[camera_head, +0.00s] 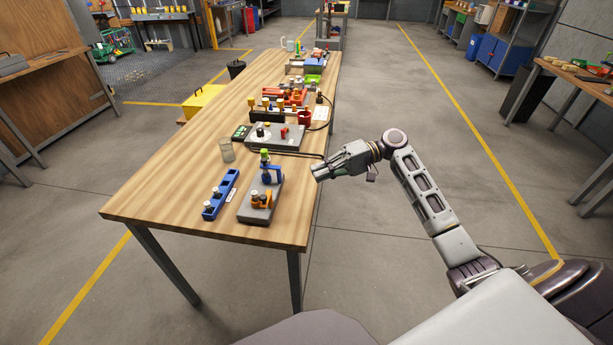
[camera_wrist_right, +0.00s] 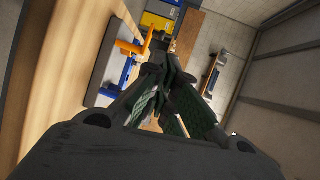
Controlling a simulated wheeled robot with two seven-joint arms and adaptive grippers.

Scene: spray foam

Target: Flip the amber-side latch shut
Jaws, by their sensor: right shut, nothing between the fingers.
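A grey base plate (camera_head: 249,213) lies on the wooden table near its front right corner. An amber latch (camera_head: 262,200) sits at its near end and a blue latch (camera_head: 272,173) at its far end. Whether either latch is open or shut is too small to tell. My right gripper (camera_head: 319,172) is shut and empty, to the right of the plate by the table's right edge, apart from both latches. In the right wrist view, the amber latch (camera_wrist_right: 133,47) and the blue latch (camera_wrist_right: 126,76) show left of the fingers. My left gripper is not in view.
A blue rack (camera_head: 219,196) with pale pegs lies left of the plate. Several coloured fixtures fill the table's far half. The table's front left is bare.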

